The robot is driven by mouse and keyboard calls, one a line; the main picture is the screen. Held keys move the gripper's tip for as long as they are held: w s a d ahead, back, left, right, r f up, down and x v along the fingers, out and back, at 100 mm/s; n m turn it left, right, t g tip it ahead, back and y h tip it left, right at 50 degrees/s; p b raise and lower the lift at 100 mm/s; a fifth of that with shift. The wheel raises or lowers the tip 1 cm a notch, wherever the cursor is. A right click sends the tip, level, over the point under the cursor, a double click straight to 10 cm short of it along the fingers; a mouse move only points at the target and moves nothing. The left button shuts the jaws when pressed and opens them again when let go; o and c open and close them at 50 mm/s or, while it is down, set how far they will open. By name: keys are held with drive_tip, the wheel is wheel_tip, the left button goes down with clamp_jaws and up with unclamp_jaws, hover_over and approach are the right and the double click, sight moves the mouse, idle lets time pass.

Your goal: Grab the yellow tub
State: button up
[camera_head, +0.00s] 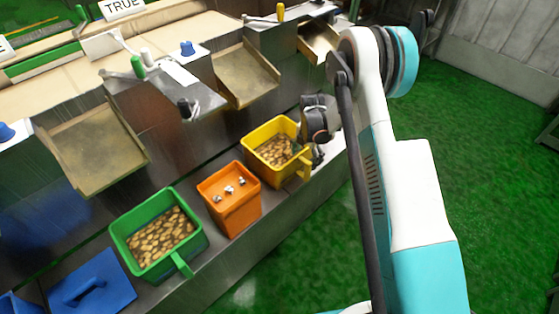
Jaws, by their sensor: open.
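The yellow tub (270,131) stands on the metal ledge right of the middle of the view. It is upright and holds brown, coin-like pieces. Its yellow handle (304,168) sticks out toward the front right. My gripper (314,157) is at the tub's right side, close to the handle, and partly hidden by my own wrist and arm. The fingers are open. I cannot tell whether they touch the tub or its handle.
An orange bin (230,198) stands just left of the yellow tub. A green tub (158,238) with similar pieces is further left, near a blue lid (92,284). Metal chutes (245,75) overhang the ledge (215,262). Green floor (490,150) is open at right.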

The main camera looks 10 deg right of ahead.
sight(305, 160)
drive_tip(key=f+b, duration=0.2)
drive_tip(key=f, duration=0.3)
drive_tip(key=shift+a+f+b, duration=0.1)
drive_tip(key=shift+a+b, duration=0.1)
drive_tip(key=shift+b, duration=0.15)
drive_tip(key=shift+c, duration=0.2)
clamp_jaws()
